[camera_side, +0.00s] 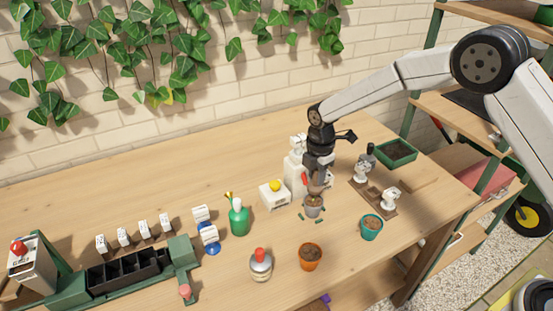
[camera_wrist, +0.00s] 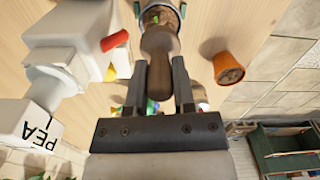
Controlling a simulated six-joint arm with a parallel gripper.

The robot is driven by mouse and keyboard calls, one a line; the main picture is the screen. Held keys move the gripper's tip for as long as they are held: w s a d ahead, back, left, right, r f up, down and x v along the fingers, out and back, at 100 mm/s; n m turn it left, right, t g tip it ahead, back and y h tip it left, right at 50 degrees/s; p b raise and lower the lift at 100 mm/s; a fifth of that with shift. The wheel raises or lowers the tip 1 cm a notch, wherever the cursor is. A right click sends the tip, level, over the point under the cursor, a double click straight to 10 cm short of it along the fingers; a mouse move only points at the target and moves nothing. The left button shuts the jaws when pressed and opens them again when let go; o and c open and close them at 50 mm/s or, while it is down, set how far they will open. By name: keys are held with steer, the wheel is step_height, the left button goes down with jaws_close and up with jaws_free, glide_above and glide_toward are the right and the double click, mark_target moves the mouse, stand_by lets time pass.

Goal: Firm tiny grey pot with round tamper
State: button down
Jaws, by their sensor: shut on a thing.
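The tiny grey pot (camera_side: 313,209) stands upright on the wooden table, with brown soil and a bit of green in its mouth. Its pale rim also shows at the top of the wrist view (camera_wrist: 144,5). My gripper (camera_side: 318,176) is directly above the pot, pointing down. It is shut on the brown wooden round tamper (camera_wrist: 158,62), whose handle lies between the two fingers. The tamper's lower end (camera_side: 316,189) is at the pot's mouth. I cannot tell whether it touches the soil.
An orange pot (camera_side: 310,258) and a teal pot (camera_side: 371,229) stand in front. A wooden rack (camera_side: 375,203) is to the right. Small green bits lie around the grey pot.

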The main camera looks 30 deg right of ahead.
mark_target(316, 186)
steer(key=shift+f, duration=1.4)
steer(key=shift+f, duration=0.7)
stand_by(0.7)
steer(key=shift+r, duration=0.15)
steer(key=shift+r, duration=1.4)
steer(key=shift+a, duration=0.1)
